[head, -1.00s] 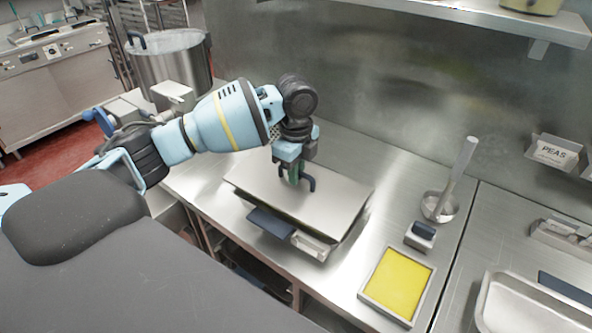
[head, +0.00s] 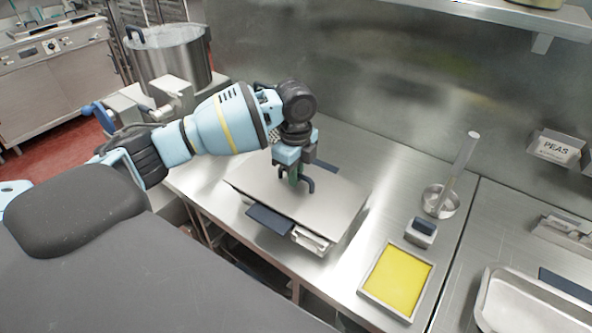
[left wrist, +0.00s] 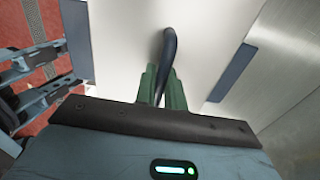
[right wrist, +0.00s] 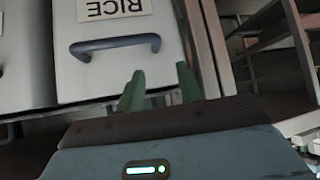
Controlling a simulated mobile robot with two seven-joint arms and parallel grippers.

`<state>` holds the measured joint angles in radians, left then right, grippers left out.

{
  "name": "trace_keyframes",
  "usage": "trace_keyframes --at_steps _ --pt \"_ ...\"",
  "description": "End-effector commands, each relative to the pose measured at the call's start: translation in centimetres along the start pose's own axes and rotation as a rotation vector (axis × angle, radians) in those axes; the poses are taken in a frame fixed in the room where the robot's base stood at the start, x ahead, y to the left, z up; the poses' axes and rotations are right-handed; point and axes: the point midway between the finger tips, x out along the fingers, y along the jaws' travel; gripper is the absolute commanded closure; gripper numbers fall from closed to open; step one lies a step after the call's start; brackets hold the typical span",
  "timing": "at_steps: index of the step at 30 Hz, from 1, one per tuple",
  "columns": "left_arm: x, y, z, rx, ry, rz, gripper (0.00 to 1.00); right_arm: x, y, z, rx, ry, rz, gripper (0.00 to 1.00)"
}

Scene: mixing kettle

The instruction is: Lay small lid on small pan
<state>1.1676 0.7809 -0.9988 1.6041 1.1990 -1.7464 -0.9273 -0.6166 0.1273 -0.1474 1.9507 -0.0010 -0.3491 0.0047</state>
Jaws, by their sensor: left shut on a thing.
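The small lid (head: 320,207) is a flat rectangular steel plate with a dark arched handle (left wrist: 169,50). My left gripper (head: 297,180) points down and is shut on that handle. The lid lies level over the small pan, a steel rectangular pan that it mostly hides. I cannot tell whether the lid touches the rim all round. My right gripper (right wrist: 158,85) is open and empty, below the counter.
A yellow-filled tray (head: 396,281), a small dark-handled block (head: 420,233) and a round steel vessel with an upright rod (head: 450,190) stand to the right. A big pot (head: 170,60) stands behind left. A RICE-labelled drawer front (right wrist: 90,75) faces my right gripper.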

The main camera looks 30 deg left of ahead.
Motion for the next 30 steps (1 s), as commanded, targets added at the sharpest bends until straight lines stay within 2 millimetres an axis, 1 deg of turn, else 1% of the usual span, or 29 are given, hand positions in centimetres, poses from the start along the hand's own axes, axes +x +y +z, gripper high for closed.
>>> trace_keyframes --at_steps 25,26,30 --pt "0.42 -0.02 -0.05 0.001 0.001 -0.002 1.0 0.01 0.04 -0.2 -0.001 0.004 0.001 0.64" --pt "0.42 -0.02 -0.05 0.001 0.001 -0.002 0.88 0.01 0.05 -0.2 -0.001 0.004 0.001 0.64" --pt "0.44 -0.01 -0.03 0.001 0.001 -0.001 0.69 0.01 0.04 -0.2 -0.001 0.004 0.001 0.64"
